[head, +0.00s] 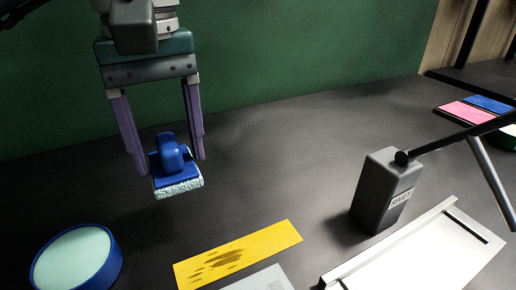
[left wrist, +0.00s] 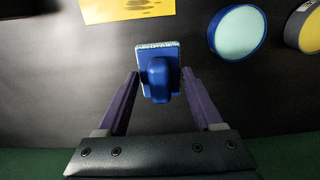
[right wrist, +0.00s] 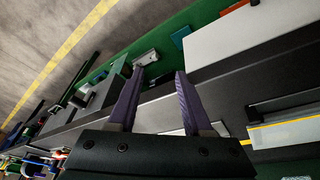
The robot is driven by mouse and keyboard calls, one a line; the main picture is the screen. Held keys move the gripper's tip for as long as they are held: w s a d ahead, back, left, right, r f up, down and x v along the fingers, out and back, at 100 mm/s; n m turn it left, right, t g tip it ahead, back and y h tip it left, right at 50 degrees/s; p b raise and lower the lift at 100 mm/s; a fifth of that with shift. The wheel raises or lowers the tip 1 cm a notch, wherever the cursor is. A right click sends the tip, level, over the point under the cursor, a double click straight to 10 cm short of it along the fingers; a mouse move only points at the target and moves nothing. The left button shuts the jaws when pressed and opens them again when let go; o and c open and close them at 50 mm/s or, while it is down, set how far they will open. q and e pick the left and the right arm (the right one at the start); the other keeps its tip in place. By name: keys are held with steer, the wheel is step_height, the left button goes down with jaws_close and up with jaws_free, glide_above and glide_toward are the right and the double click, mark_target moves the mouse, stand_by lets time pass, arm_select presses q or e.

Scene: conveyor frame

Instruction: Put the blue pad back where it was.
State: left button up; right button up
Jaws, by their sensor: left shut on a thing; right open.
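The blue pad, with a blue knob handle (head: 172,152) and a pale speckled underside, hangs in my left gripper (head: 173,166). The fingers are on either side of its handle, and the pad is above the dark surface. It also shows in the left wrist view (left wrist: 158,72), between the finger tips. My right gripper (right wrist: 158,73) is open and empty in the right wrist view, and it does not show clearly in the head view. No marked place for the pad can be told for sure.
A round blue container with a mint top (head: 75,260) stands at lower left. A stained yellow sheet (head: 238,255) lies in front. A grey box labelled RIVET (head: 385,188) and a white tray (head: 420,255) are at right. Pink and blue flat pieces (head: 466,112) lie far right.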

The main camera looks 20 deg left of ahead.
mark_target(166, 140)
arm_select(q)
step_height(166, 140, down, 8)
steer(key=shift+b, duration=0.45)
steer(key=shift+f, duration=0.15)
steer(key=o, duration=1.3)
steer(key=shift+w+r, duration=0.1)
steer(key=shift+r, duration=0.35)
step_height(166, 140, up, 12)
steer(key=shift+f+p, duration=0.25)
steer(key=shift+p, duration=0.45)
